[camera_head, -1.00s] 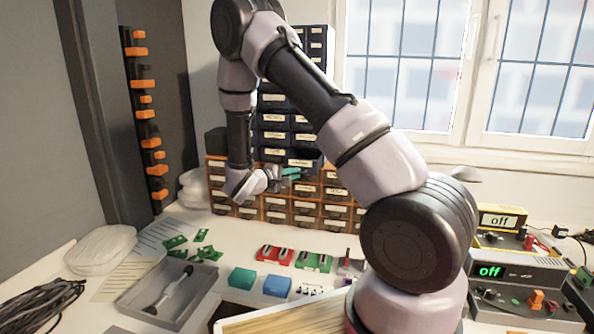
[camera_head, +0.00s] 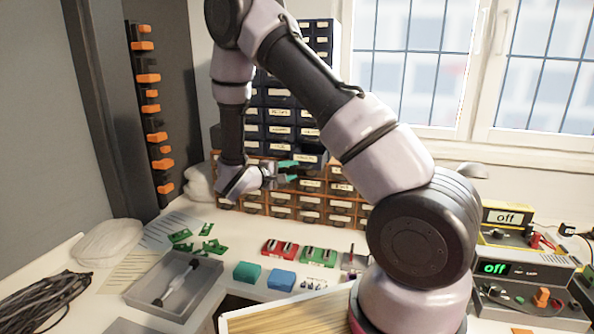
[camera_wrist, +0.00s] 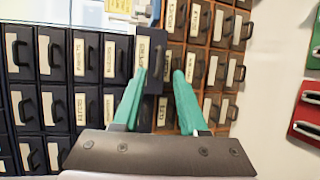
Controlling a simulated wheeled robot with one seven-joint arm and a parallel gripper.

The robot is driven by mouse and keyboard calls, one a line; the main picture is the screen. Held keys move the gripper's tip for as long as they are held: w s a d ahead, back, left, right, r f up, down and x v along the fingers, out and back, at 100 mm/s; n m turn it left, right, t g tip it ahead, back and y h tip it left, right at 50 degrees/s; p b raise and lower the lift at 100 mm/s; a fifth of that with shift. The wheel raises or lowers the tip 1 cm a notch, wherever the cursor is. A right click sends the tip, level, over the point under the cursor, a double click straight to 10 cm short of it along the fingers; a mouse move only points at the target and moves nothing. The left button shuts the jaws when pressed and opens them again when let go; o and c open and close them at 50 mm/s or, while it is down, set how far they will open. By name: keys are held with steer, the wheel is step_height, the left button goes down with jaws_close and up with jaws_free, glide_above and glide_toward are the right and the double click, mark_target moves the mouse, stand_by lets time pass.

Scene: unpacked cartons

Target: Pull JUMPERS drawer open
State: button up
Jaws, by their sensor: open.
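My gripper (camera_head: 290,170) has two teal fingers. It is open and empty in front of the drawer cabinets. In the wrist view the fingertips (camera_wrist: 162,80) stand apart beside a dark drawer (camera_wrist: 155,65) that sticks out from its cabinet front. Its pale label (camera_wrist: 143,52) lies sideways and seems to end in "PERS"; I cannot read it fully. The left finger overlaps its lower end in the picture. I cannot tell whether they touch. In the head view the protruding dark drawer (camera_head: 312,162) is just right of the fingertips.
The dark cabinet (camera_head: 322,45) stands above orange-framed drawers (camera_head: 285,205). Instruments (camera_head: 510,268) stand at the right.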

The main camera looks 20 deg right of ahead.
steer(key=v, duration=0.7)
steer(key=s+d+r+m+g+y, duration=0.6)
steer(key=s+d+r+m+g, duration=0.3)
steer(key=s+r, duration=0.35)
steer(key=s+a+r+m+t+y, duration=0.2)
steer(key=s+a+r+t+y, duration=0.2)
steer(key=s+r+t+y, duration=0.3)
steer(key=s+r+y, duration=0.2)
steer(key=s+r, duration=0.3)
steer(key=shift+r+m, duration=0.35)
steer(key=shift+m, duration=0.05)
